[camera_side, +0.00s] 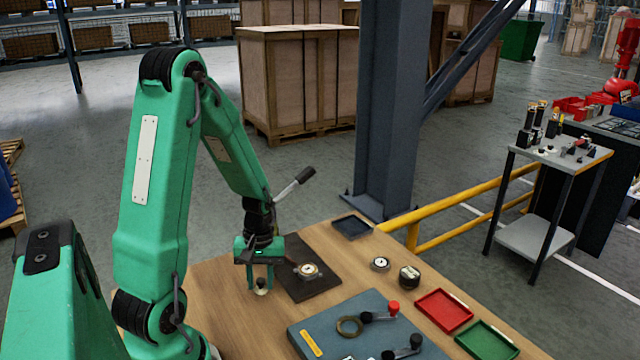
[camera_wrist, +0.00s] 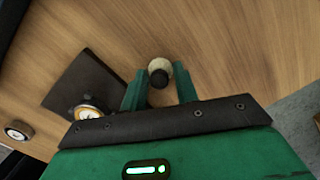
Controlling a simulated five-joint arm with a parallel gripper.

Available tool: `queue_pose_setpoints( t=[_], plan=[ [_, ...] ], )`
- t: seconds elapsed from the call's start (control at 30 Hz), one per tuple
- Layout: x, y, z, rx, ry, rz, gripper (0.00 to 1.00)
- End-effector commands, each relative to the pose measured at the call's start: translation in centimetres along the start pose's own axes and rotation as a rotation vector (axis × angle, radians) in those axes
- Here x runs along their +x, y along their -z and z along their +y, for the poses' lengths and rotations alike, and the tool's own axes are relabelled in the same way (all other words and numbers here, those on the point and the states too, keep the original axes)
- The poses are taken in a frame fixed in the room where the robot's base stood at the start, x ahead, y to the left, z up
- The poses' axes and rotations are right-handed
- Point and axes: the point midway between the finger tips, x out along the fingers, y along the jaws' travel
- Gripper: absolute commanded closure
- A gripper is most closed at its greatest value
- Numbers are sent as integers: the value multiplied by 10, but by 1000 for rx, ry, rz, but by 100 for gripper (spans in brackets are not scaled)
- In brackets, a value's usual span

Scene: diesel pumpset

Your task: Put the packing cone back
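A small round cream piece with a dark knob on top, which looks like the packing cone (camera_side: 262,291), stands on the wooden table. In the wrist view the cone (camera_wrist: 160,66) lies between the tips of my two green fingers. My gripper (camera_side: 262,285) points down over it, with a finger on either side. In the wrist view my gripper (camera_wrist: 160,88) is open, with narrow gaps seeming to show beside the cone; contact is not clear. A dark square plate (camera_side: 322,286) lies just right of my gripper, with a round white-and-brass fitting (camera_side: 308,270) on it.
A grey-blue board (camera_side: 320,326) holds a ring and red- and black-knobbed handles. Red (camera_side: 444,311) and green (camera_side: 487,341) trays lie right of it. A dark tray (camera_side: 351,227), a gauge (camera_side: 380,263) and a black round part (camera_side: 409,276) stand behind.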

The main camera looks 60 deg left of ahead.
Motion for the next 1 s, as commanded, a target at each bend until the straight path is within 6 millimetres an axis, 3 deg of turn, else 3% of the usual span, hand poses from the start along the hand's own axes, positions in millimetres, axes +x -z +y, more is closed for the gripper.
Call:
queue_pose_setpoints(
  t=[0.57,1.0],
  plan=[
    [-6,0,0,0,-1,1,59],
    [-53,2,-2,0,-3,3,59]
  ],
)
